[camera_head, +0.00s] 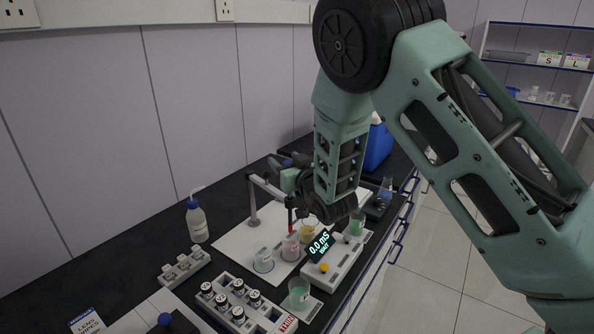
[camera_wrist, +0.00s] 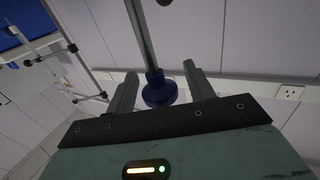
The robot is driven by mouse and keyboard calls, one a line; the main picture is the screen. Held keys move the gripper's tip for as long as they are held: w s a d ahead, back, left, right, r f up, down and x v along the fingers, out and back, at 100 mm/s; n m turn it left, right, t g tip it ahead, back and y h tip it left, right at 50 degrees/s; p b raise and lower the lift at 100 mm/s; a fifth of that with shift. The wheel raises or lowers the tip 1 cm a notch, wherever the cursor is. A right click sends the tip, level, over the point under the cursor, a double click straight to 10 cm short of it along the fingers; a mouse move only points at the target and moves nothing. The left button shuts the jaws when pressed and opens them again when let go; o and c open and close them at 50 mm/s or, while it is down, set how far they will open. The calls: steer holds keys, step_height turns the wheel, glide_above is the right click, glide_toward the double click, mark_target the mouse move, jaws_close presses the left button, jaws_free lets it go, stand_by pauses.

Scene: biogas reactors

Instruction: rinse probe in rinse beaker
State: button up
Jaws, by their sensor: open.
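In the head view, a thin probe with a red part (camera_head: 290,220) hangs upright from the grey stand (camera_head: 252,205), over or close to a beaker with pink liquid (camera_head: 290,247). A clear beaker (camera_head: 263,260) and a yellow one (camera_head: 308,230) stand beside it. I cannot read which is the rinse beaker. My gripper (camera_head: 281,166) is beside the stand, partly hidden by my arm. In the wrist view my gripper (camera_wrist: 160,80) is open, its two fingers on either side of a dark blue knob (camera_wrist: 160,92) on a metal rod (camera_wrist: 142,40). I cannot tell whether they touch it.
A meter reading 0.0 mS (camera_head: 320,245) stands right of the beakers. Green-liquid beakers stand at its far end (camera_head: 357,223) and near end (camera_head: 299,291). A wash bottle (camera_head: 197,222), a jar rack (camera_head: 238,300) and a blue box (camera_head: 378,148) are also on the black bench.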

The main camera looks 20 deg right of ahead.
steer(key=s+d+b, duration=0.1)
steer(key=s+d, duration=0.1)
steer(key=s, duration=0.9)
steer(key=shift+s+r, duration=0.15)
steer(key=shift+s, duration=0.25)
steer(key=shift+s+d+p, duration=0.25)
steer(key=shift+s+p, duration=1)
steer(key=shift+p, duration=1.35)
steer(key=shift+s+d+p, duration=0.25)
steer(key=shift+s+p, duration=1)
steer(key=shift+p, duration=1.3)
